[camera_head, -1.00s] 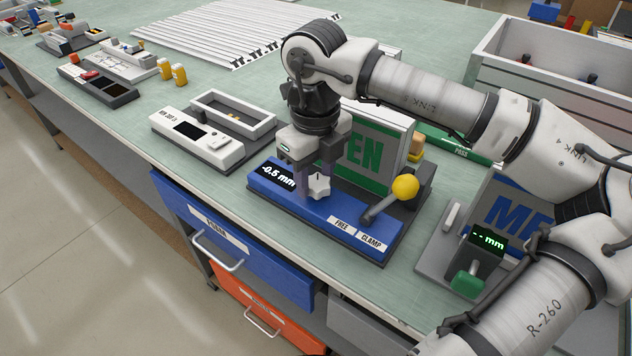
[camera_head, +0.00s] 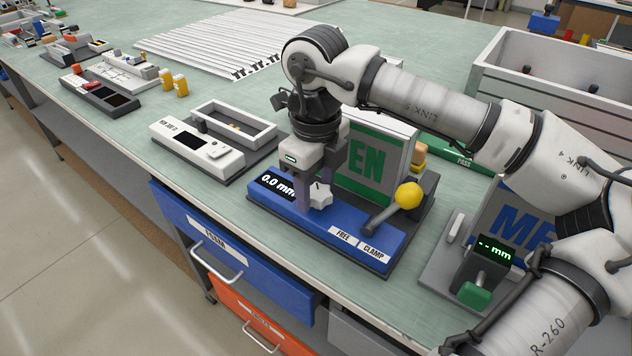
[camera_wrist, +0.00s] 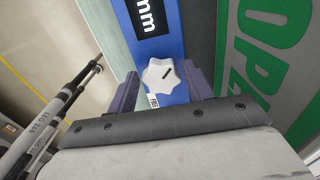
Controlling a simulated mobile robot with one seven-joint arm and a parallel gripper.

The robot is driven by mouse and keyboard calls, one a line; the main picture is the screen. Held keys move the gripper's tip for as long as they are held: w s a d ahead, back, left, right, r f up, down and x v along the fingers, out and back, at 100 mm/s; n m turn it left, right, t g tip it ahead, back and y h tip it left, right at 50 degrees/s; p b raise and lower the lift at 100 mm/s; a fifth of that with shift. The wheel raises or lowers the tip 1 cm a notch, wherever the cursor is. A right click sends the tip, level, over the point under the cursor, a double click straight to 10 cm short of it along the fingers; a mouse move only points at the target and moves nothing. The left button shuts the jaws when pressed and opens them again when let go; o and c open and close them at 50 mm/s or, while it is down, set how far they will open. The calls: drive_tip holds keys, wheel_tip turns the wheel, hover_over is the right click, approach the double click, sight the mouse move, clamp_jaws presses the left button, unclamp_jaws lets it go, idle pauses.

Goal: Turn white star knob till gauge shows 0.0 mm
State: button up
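The white star knob (camera_head: 320,196) sits on the blue face of a fixture, and it also shows in the wrist view (camera_wrist: 161,77) with a short dark mark on top. My gripper (camera_head: 314,200) points down over it, with one purple finger on each side of the knob, close against its lobes. Any thin gap there is hard to judge. The gauge display (camera_head: 276,185) left of the knob reads 0.0 mm. In the wrist view only part of the display (camera_wrist: 150,17) with "mm" shows.
A lever with a yellow ball (camera_head: 409,195) stands right of the knob, by the FREE and CLAMP labels. A green-and-white sign (camera_head: 368,172) rises behind my gripper. A second fixture with a green handle (camera_head: 474,295) is at right, and a white device (camera_head: 196,143) at left.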

sight(316, 190)
drive_tip(key=shift+o, duration=1.1)
drive_tip(key=shift+r, duration=0.15)
wheel_tip(316, 190, up, 14)
drive_tip(key=shift+f, duration=0.2)
